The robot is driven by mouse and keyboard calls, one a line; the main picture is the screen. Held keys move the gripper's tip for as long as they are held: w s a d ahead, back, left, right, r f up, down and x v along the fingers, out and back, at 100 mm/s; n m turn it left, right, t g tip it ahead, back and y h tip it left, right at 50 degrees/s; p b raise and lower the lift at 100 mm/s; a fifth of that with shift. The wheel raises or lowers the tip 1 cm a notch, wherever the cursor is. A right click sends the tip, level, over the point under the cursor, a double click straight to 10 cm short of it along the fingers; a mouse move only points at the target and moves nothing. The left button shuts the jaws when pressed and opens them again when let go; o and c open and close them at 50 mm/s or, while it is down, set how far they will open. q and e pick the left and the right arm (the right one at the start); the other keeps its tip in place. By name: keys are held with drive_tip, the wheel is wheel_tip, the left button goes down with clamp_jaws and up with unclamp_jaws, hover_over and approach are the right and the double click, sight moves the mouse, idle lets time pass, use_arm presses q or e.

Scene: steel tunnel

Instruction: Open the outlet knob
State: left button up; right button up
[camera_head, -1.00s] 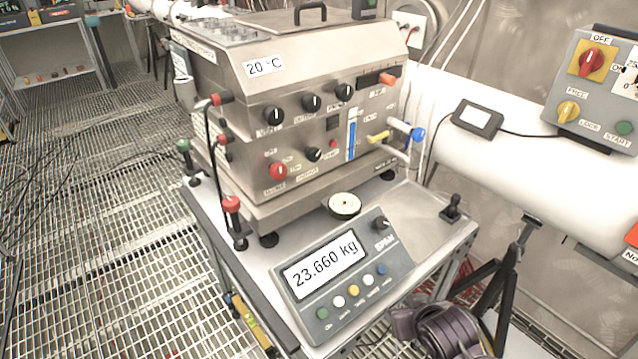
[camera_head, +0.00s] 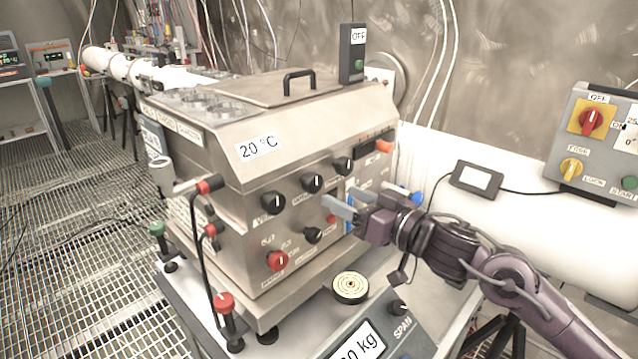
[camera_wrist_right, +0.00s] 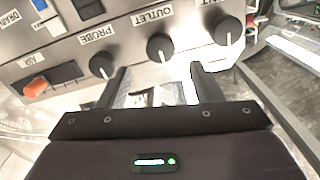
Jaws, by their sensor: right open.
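The outlet knob (camera_head: 312,183) is a round black knob with a white pointer line, the middle one of the upper row on the steel machine's front. In the right wrist view the outlet knob (camera_wrist_right: 160,47) is ahead of my fingers, lined up with the gap between them, beside the inverted "OUTLET" label (camera_wrist_right: 152,17). My right gripper (camera_head: 350,202) is open and empty in front of the panel, below and right of the knob in the head view. Its fingers also show in the wrist view (camera_wrist_right: 160,82), apart from the knob. My left gripper is not in view.
The vent-side knob (camera_head: 273,202) and the probe knob (camera_head: 343,166) flank the outlet knob. A red knob (camera_head: 277,261) and another black knob sit below. A scale (camera_head: 362,345) stands in front, with a round target disc (camera_head: 350,288) above it. A white pipe (camera_head: 530,190) runs at right.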

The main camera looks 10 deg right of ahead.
sight(316, 185)
drive_tip(key=x, duration=0.2)
drive_tip(key=shift+w+a+r+p, duration=0.25)
drive_tip(key=shift+w+p, duration=0.05)
drive_tip(key=shift+p, duration=0.05)
drive_tip(key=x, duration=0.2)
drive_tip(key=shift+w+a+f, duration=0.2)
drive_tip(key=shift+w, duration=0.15)
drive_tip(key=shift+w+a+p, duration=0.15)
drive_tip(key=shift+w+p, duration=0.05)
drive_tip(key=shift+p, duration=0.1)
drive_tip(key=shift+w+a, duration=0.1)
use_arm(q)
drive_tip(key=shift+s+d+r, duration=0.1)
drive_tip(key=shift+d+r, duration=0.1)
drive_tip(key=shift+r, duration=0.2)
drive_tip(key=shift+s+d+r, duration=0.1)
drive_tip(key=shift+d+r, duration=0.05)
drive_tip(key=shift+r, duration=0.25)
use_arm(e)
drive_tip(key=shift+f, duration=0.1)
drive_tip(key=c, duration=1)
